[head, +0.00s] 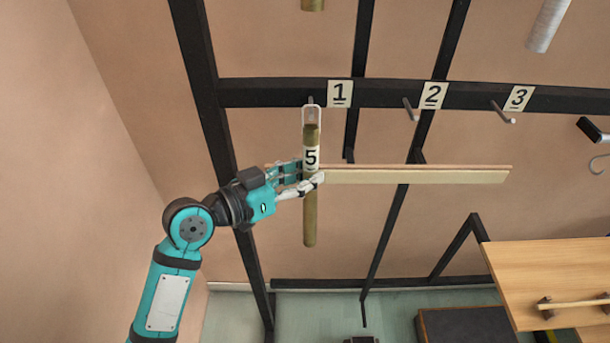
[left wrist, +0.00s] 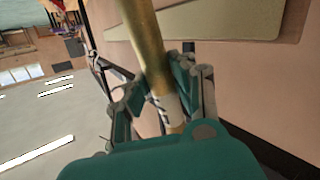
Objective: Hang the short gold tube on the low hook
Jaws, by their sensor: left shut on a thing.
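The gold tube (head: 310,215) hangs upright in front of the frame, with a white label reading 5 and a pale loop (head: 311,112) at its top. My left gripper (head: 312,180) is shut around its middle; in the left wrist view the tube (left wrist: 148,45) passes between the fingers (left wrist: 165,92). The loop overlaps the peg below label 1 (head: 340,93); I cannot tell whether it is around the peg or in front of it. Bare peg hooks show below label 2 (head: 410,110) and label 3 (head: 503,113). My right gripper is out of view.
A black crossbar (head: 270,93) carries the labels. A pale horizontal board (head: 420,176) lies behind the tube. A grey hook (head: 598,163) hangs from a black bracket at right. A wooden top (head: 550,265) stands at lower right. A silver tube (head: 548,24) hangs above.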

